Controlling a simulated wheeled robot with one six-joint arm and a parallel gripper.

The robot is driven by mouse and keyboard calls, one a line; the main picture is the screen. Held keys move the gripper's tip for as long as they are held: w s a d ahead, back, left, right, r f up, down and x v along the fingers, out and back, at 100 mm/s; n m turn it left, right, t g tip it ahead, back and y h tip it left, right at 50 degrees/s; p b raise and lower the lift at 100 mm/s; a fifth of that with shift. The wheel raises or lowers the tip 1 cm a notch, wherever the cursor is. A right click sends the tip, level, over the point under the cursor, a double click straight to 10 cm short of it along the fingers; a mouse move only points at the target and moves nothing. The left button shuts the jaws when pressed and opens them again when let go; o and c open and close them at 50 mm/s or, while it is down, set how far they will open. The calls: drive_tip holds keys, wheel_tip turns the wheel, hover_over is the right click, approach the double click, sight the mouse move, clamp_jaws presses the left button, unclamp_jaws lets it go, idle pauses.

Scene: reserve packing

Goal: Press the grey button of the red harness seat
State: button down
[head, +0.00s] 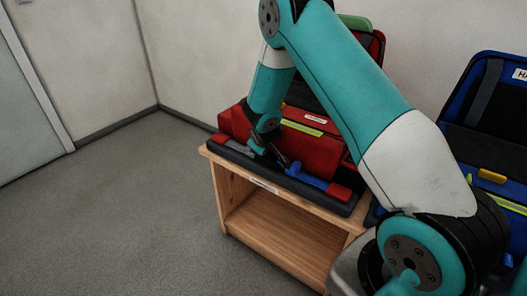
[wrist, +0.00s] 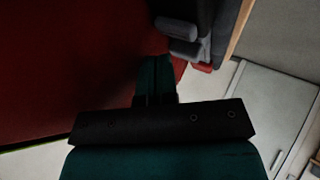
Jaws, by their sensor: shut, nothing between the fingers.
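The red harness seat (head: 312,151) sits on a wooden stand in the head view, with a dark base along its front. My gripper (head: 257,148) is at the front left of the seat, pointing down, its teal fingers shut and empty. In the wrist view the shut fingers (wrist: 155,60) lie in front of the seat's red surface (wrist: 70,60). A grey block (wrist: 177,29), perhaps the grey button, is just beyond and right of the fingertips. I cannot tell whether they touch it. In the head view I cannot make out the button; my gripper may hide it.
The wooden stand (head: 268,228) has an open shelf below. A blue part (head: 306,178) and a red end block (head: 340,191) lie along the front ledge. A blue seat (head: 490,150) stands at the right. The floor (head: 110,220) at the left is clear.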

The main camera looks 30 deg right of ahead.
drive_tip(key=shift+f, duration=0.15)
idle(0.5)
drive_tip(key=shift+f+b, duration=0.3)
drive_tip(key=shift+b, duration=0.05)
drive_tip(key=shift+f+b, duration=0.35)
drive_tip(key=shift+f, duration=0.1)
idle(0.5)
drive_tip(key=shift+r, duration=0.15)
idle(0.3)
drive_tip(key=shift+r+p, duration=0.65)
drive_tip(key=shift+r, duration=0.1)
drive_tip(key=shift+r, duration=0.1)
wheel_tip(320, 180, up, 5)
drive_tip(key=p, duration=0.3)
drive_tip(key=shift+p, duration=0.35)
idle(0.5)
